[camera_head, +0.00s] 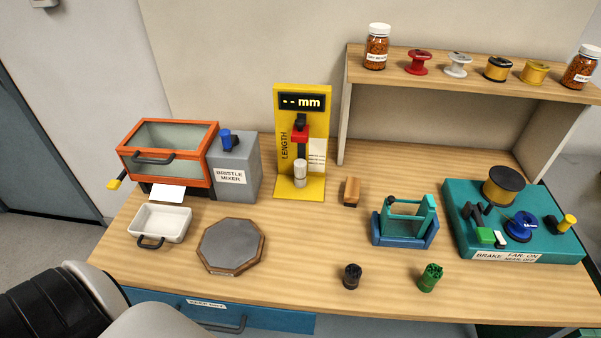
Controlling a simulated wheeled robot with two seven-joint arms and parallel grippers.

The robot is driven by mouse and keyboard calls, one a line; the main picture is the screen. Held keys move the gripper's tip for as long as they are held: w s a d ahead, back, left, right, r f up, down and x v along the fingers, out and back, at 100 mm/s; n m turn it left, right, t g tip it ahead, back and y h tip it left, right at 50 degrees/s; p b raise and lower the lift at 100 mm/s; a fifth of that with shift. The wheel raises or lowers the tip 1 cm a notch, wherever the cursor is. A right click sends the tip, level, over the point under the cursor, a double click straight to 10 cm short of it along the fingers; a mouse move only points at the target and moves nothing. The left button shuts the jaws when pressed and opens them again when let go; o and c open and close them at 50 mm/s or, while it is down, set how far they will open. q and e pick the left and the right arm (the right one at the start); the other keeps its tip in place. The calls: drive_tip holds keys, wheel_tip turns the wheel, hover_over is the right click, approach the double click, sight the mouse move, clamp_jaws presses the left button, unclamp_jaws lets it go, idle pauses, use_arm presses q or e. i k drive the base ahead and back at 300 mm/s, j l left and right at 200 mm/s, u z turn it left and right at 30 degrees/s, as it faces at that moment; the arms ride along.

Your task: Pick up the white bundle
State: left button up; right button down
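The white bundle (300,174) is a small pale upright cylinder. It stands on the base of the yellow length gauge (314,150), under the gauge's red and black slider (300,134). The gauge display reads "-- mm". I cannot tell whether the slider touches the bundle's top. Neither of my grippers is in view. Only a black and white part of my own body shows at the bottom left.
A black bundle (352,276) and a green bundle (431,277) stand near the front edge. The bristle mixer (232,171), white tray (177,215) and octagonal plate (231,245) are left. A wooden block (351,191), teal frame (404,232) and teal brake unit (490,241) are right.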

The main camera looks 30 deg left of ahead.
sight(299, 164)
drive_tip(key=k+j+u, duration=0.1)
drive_tip(key=j+u, duration=0.2)
drive_tip(key=u, duration=0.15)
drive_tip(key=j+u, duration=0.7)
drive_tip(key=u, duration=0.2)
